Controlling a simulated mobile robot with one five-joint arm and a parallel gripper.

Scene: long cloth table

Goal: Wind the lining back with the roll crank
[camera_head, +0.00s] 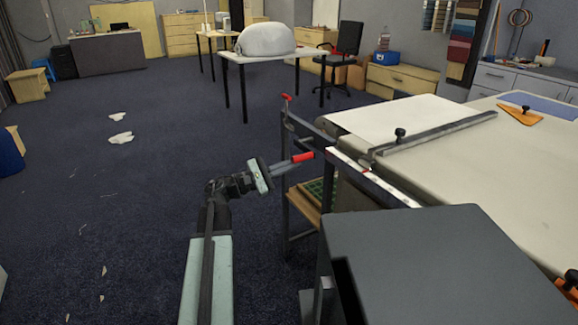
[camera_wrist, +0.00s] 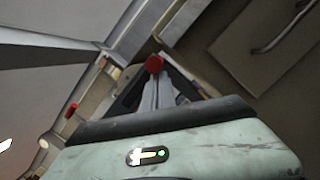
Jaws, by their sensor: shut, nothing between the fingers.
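My gripper (camera_head: 287,165) is shut and points right, toward the end of the cloth table. A red handle (camera_head: 303,157) shows right at its fingertips; I cannot tell whether they touch. In the wrist view the shut grey fingers (camera_wrist: 157,88) point at a round red end (camera_wrist: 154,64). A second red handle (camera_head: 286,97) stands farther back on a dark rod at the table's end frame; I cannot tell which red handle is the roll crank's. Pale cloth (camera_head: 400,118) lies flat on the table under a metal bar (camera_head: 435,136). The roll itself is not clearly seen.
A dark grey box-like surface (camera_head: 430,260) fills the lower right, close to my arm. A shelf with a green mat (camera_head: 318,190) sits under the table's end. An orange tool (camera_head: 521,115) lies on the table. The floor to the left is mostly open, with white scraps (camera_head: 121,138).

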